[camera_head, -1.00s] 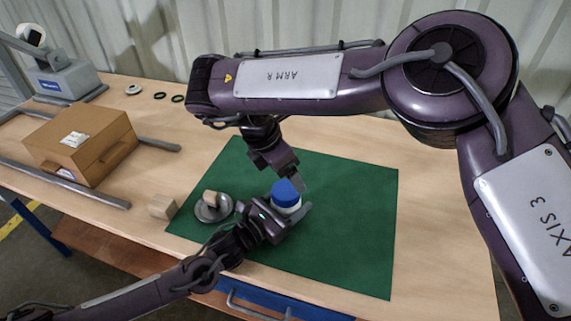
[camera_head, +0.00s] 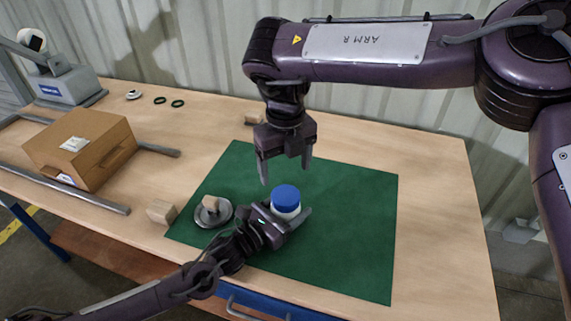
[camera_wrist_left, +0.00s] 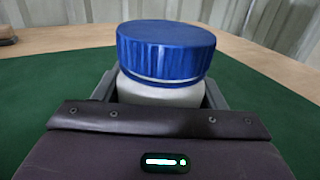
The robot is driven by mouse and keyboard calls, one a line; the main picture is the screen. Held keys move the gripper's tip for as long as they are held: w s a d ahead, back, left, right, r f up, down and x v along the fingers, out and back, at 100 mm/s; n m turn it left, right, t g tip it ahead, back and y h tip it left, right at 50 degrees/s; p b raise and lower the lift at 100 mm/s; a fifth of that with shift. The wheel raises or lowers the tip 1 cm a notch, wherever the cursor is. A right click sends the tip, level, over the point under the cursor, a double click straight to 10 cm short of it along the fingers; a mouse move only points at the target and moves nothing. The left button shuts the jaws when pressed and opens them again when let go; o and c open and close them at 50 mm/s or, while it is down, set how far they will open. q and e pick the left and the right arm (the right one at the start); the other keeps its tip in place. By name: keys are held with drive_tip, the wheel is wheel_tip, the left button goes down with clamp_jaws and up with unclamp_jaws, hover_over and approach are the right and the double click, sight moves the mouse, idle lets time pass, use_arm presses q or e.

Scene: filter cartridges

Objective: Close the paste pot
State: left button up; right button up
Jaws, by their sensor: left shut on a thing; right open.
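The white paste pot (camera_head: 288,213) stands upright on the green mat (camera_head: 345,235) with its blue lid (camera_head: 285,196) on top. In the left wrist view the ribbed lid (camera_wrist_left: 165,50) covers the mouth of the white pot (camera_wrist_left: 160,92); I cannot tell how tight it is. My left gripper (camera_head: 284,217) is shut around the pot body, a finger on each side, below the lid. My right gripper (camera_head: 285,173) is open and empty, pointing down, above and behind the lid and apart from it.
A brown box (camera_head: 82,148) sits between metal rails. Black rings (camera_head: 177,103) and another small block (camera_head: 254,118) lie farther back. The mat's right side is clear.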

sight(285, 195)
drive_tip(key=shift+f, duration=4.05)
drive_tip(key=c, duration=1)
drive_tip(key=m, duration=0.4)
drive_tip(key=shift+m, duration=0.4)
drive_tip(key=m, duration=0.3)
drive_tip(key=shift+m, duration=0.4)
drive_tip(key=o, duration=1.1)
drive_tip(key=shift+o, duration=0.2)
drive_tip(key=shift+r, duration=0.15)
